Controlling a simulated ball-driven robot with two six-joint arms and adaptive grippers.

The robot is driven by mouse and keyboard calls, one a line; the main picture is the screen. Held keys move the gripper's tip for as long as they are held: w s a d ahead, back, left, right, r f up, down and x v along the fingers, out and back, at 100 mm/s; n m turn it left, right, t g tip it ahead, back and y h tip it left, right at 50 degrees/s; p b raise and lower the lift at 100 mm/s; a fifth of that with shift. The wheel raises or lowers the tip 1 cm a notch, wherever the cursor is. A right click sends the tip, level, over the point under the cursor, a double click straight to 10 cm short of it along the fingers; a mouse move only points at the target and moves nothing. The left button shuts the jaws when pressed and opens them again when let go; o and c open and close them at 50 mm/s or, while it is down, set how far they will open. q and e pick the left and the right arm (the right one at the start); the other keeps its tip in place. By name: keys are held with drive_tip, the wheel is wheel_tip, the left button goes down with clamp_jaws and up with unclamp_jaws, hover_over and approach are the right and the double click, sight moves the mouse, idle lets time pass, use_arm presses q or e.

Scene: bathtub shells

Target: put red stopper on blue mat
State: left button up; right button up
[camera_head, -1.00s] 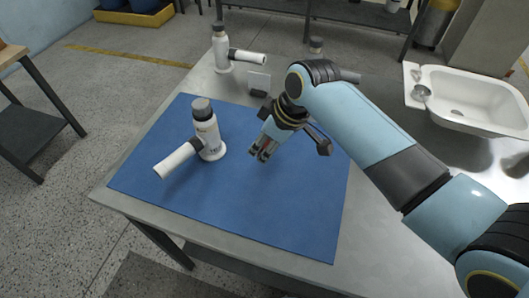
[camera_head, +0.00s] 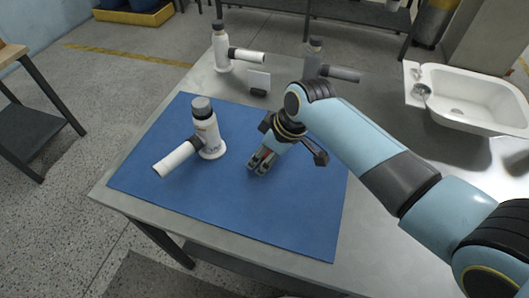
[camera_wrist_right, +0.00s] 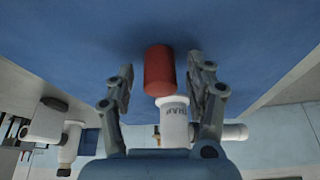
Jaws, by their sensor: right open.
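The red stopper (camera_wrist_right: 159,70) is a short red cylinder between the two fingers of my right gripper in the right wrist view. The fingers are open, with a gap on both sides of the stopper. Its far end seems to meet the blue mat (camera_wrist_right: 70,45), though I cannot tell for sure that it touches. In the head view my right gripper (camera_head: 257,168) points down over the middle of the blue mat (camera_head: 290,228), and only a little red (camera_head: 265,157) shows between its fingers. My left gripper is not in view.
A white fitting (camera_head: 207,135) with a grey cap and side tube stands on the mat, left of my right gripper. Another white fitting (camera_head: 222,50), a grey fitting (camera_head: 314,60) and a small card (camera_head: 258,81) stand behind the mat. A white basin (camera_head: 470,95) is at right. The front mat is clear.

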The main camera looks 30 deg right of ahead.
drive_tip(key=shift+r, duration=0.1)
drive_tip(key=p+v, duration=0.1)
drive_tip(key=v, duration=1.1)
drive_tip(key=shift+s, duration=0.1)
